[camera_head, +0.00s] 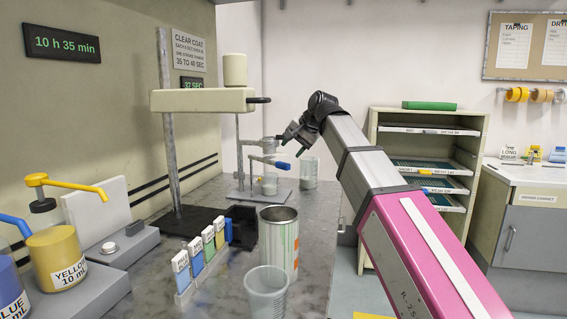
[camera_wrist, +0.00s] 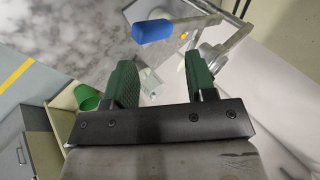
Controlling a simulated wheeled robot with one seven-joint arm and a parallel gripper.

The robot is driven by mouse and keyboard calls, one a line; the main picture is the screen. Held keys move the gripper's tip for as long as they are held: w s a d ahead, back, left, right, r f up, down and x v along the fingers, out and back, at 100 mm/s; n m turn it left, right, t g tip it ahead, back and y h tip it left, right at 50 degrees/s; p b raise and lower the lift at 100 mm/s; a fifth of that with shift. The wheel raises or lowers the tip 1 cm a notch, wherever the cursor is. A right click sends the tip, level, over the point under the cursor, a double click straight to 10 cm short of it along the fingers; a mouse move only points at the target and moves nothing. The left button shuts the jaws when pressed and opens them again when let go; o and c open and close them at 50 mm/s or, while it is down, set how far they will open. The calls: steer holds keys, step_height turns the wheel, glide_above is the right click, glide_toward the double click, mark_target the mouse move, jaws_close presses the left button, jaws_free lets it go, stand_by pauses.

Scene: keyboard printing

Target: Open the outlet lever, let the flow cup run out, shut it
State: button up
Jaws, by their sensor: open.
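The flow cup (camera_head: 268,146) stands on a metal stand at the back of the bench. Its outlet lever, with a blue grip (camera_head: 282,165), sticks out to the right below the cup. A small clear vessel (camera_head: 269,186) stands under it on the stand's base. My gripper (camera_head: 292,143) is open and empty, just right of the cup and above the blue grip. In the wrist view the green fingers (camera_wrist: 162,78) are apart, and the blue grip (camera_wrist: 153,30) lies beyond them, not between them. Whether liquid runs from the cup is too small to tell.
A clear beaker (camera_head: 309,172) stands right of the stand. A mixer (camera_head: 205,100) stands left, with a metal can (camera_head: 278,240), a plastic cup (camera_head: 266,291) and colour strips (camera_head: 200,258) in front. A sign (camera_head: 189,50) reads clear coat, 35 to 40 sec.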

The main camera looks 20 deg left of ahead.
mark_target(283, 163)
steer(key=w+a+f+n+h, duration=0.1)
steer(key=f+n, duration=0.1)
steer(key=n, duration=0.2)
steer(key=a+f+n+h, duration=0.1)
steer(key=a+f+n, duration=0.1)
steer(key=n, duration=0.2)
steer(key=w+a+f+n+g+h, duration=0.1)
steer(key=f+n, duration=0.1)
steer(key=n, duration=0.3)
steer(key=shift+w+a+f, duration=0.1)
steer(key=shift+w+a, duration=0.15)
steer(key=shift+w, duration=0.05)
stand_by(0.4)
jaws_close()
